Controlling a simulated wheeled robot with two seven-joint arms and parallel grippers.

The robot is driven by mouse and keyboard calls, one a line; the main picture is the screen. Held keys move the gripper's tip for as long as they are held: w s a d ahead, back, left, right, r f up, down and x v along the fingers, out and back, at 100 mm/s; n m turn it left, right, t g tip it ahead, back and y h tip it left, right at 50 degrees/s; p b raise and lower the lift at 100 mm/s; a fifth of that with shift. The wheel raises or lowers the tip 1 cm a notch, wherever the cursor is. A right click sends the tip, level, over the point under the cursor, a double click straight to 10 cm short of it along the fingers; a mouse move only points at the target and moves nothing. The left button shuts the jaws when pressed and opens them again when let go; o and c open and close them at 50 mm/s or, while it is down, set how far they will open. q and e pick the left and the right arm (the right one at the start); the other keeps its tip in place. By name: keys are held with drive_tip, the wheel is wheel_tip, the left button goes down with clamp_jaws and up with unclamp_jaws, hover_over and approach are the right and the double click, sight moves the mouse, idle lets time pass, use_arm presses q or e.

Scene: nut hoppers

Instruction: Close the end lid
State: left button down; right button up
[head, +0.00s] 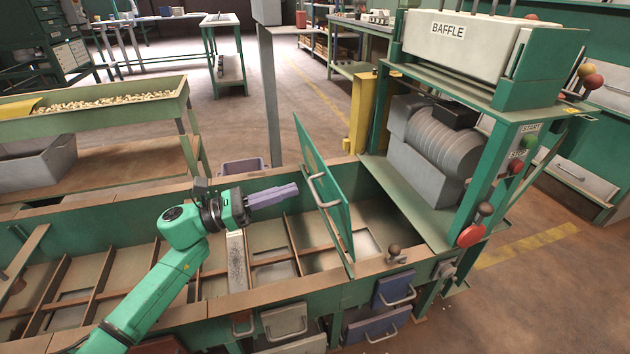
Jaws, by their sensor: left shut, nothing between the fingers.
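The end lid (333,205) is a flat green panel with a pale bar handle (318,190). It stands raised and tilted across the long green trough (260,302), near the trough's right end. The opening to its right is uncovered. My left gripper (297,188) is shut and empty, with its purple fingers pointing right, a short gap left of the lid's handle. My green left arm reaches in from the lower left over the trough. My right gripper is not in view.
The trough has several divided compartments. A machine marked BAFFLE (470,45) stands at the right with a motor (440,140) below. A knob (394,250) sits on the near rim, above blue drawers (394,287). A nut tray (110,103) stands at the left.

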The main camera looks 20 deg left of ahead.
sight(330, 177)
use_arm(q)
drive_tip(key=x, duration=0.6)
drive_tip(key=shift+w+d, duration=0.25)
drive_tip(key=shift+d, duration=0.1)
drive_tip(key=shift+r, duration=0.1)
